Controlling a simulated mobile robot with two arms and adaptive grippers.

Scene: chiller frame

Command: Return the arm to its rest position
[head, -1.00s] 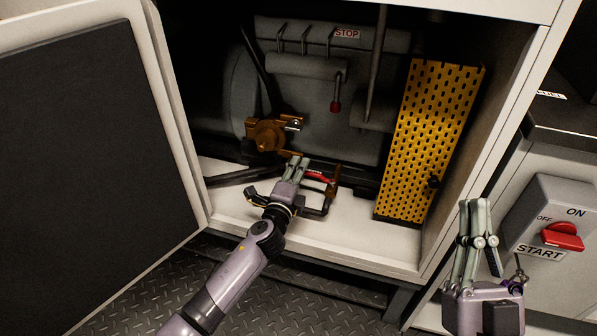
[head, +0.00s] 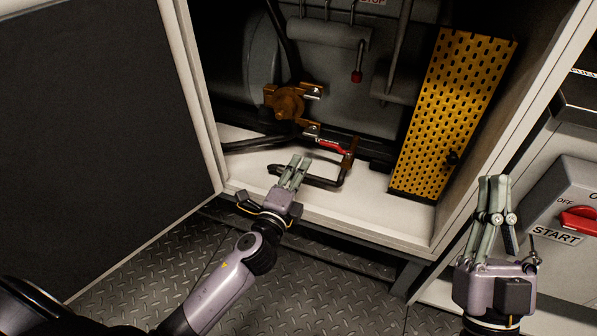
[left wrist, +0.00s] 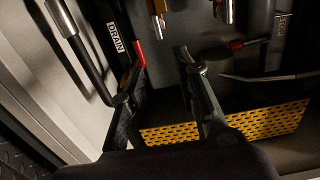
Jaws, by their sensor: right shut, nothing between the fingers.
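My left gripper (head: 298,163) is at the front lip of the open cabinet, beside the black bent pipe on its floor. Its fingers are apart with nothing visible between them, and they also show in the left wrist view (left wrist: 168,85). Above and right of it is a red-handled valve lever (head: 333,147); the lever shows red in the left wrist view (left wrist: 139,54) next to a DRAIN label (left wrist: 115,38). My right gripper (head: 495,181) points up at the right, fingers together and empty, outside the cabinet.
The dark-panelled door (head: 90,130) stands open at the left. A brown valve (head: 288,103) and a yellow perforated panel (head: 450,115) are inside the cabinet. A control box with a red switch (head: 580,220) is at the far right. Tread-plate floor (head: 290,295) lies in front.

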